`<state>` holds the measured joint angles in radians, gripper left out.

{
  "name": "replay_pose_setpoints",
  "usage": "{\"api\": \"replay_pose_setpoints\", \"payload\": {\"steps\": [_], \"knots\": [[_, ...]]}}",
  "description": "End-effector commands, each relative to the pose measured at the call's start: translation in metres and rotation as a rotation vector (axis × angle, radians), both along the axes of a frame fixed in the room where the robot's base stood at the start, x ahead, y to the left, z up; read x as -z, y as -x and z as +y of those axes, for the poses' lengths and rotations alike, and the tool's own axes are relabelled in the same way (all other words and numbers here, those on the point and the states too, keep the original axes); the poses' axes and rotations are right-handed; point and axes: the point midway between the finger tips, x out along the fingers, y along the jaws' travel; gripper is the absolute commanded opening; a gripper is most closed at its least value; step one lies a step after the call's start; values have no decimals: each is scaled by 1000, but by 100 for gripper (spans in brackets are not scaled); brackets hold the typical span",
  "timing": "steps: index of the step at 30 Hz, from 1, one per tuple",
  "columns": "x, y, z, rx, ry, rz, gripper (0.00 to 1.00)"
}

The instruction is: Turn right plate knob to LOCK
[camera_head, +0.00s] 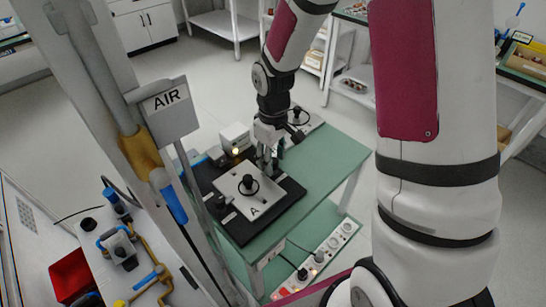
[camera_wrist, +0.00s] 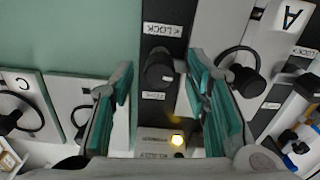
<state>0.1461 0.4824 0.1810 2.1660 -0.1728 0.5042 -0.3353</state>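The plate marked A (camera_head: 235,178) lies on a black base (camera_head: 243,232), with a black handle (camera_head: 249,184) at its middle; the handle also shows in the wrist view (camera_wrist: 247,78). In the wrist view a black knob (camera_wrist: 158,68) stands on the black strip beside the plate, below a LOCK label (camera_wrist: 162,30) and above a second small label (camera_wrist: 153,95). My gripper (camera_wrist: 160,72) is open, its teal-padded fingers on either side of this knob with visible gaps. In the head view my gripper (camera_head: 268,158) covers this knob. I cannot tell which way it is turned.
Another black knob (camera_head: 220,202) stands at the plate's left side. A white box with a lit lamp (camera_head: 236,140) is behind the base. A plate marked C (camera_wrist: 30,100) lies at the left of the wrist view. The green table (camera_head: 325,155) is clear right of the base.

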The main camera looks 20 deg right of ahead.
Motion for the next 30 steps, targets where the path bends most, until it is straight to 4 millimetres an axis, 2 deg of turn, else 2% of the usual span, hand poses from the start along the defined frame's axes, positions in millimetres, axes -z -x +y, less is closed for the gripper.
{"api": "replay_pose_setpoints", "payload": {"steps": [4,8,15,21,25,30], "knots": [[-3,0,0,1,0,1,43],[-19,0,-1,1,1,-3,43],[-68,-1,0,0,1,-5,43],[-102,0,0,1,1,-3,43],[-115,0,0,0,0,-2,43],[-120,0,0,0,0,0,43]]}}
